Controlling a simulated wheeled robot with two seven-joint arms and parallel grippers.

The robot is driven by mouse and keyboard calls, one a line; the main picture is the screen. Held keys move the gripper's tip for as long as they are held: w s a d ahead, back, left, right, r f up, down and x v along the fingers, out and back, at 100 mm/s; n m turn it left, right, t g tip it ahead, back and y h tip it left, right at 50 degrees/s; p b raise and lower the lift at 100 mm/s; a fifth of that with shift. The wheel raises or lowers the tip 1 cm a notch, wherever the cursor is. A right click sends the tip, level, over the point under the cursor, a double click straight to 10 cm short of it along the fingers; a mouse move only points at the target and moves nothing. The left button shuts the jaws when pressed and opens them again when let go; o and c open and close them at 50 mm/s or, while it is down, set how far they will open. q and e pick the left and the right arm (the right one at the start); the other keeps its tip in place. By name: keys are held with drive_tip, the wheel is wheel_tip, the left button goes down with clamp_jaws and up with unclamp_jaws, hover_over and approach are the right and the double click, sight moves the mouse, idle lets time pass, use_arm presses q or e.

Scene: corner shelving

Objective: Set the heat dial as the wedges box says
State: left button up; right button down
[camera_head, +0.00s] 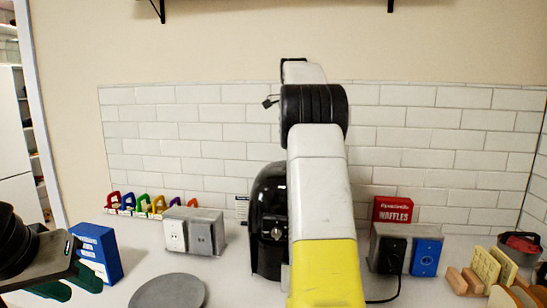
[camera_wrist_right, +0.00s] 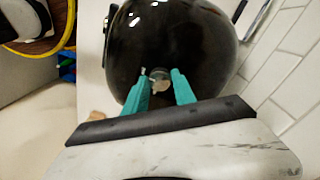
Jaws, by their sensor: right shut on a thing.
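A black rounded appliance (camera_head: 268,205) stands at the middle of the counter, partly hidden behind my right arm. In the right wrist view its glossy black body (camera_wrist_right: 185,35) fills the top. A small pale round dial (camera_wrist_right: 160,77) sits on it, between the teal fingertips of my right gripper (camera_wrist_right: 160,84), which is shut on it. The dial's marks cannot be read. A blue box (camera_head: 98,252) with white print stands at the left; its print is too small to read. My left gripper (camera_head: 70,287), with green fingers apart, is open and empty near the blue box.
A grey socket block (camera_head: 194,231) and coloured clips (camera_head: 158,204) stand at the back left. A red waffles box (camera_head: 393,209), a block with black and blue plates (camera_head: 425,256) and a bread rack (camera_head: 485,268) are at right. A grey plate (camera_head: 168,291) lies in front.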

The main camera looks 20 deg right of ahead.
drive_tip(key=c, duration=1)
unclamp_jaws()
drive_tip(key=shift+c, duration=0.2)
drive_tip(key=shift+r, duration=1.7)
drive_tip(key=shift+s+a+r, duration=0.15)
drive_tip(key=shift+s+a, duration=0.2)
drive_tip(key=shift+s, duration=0.15)
drive_tip(key=s+a+r, duration=0.1)
drive_tip(key=s+a, duration=0.6)
drive_tip(key=s, duration=0.5)
drive_tip(key=shift+s+a, duration=0.35)
drive_tip(key=shift+r, duration=0.1)
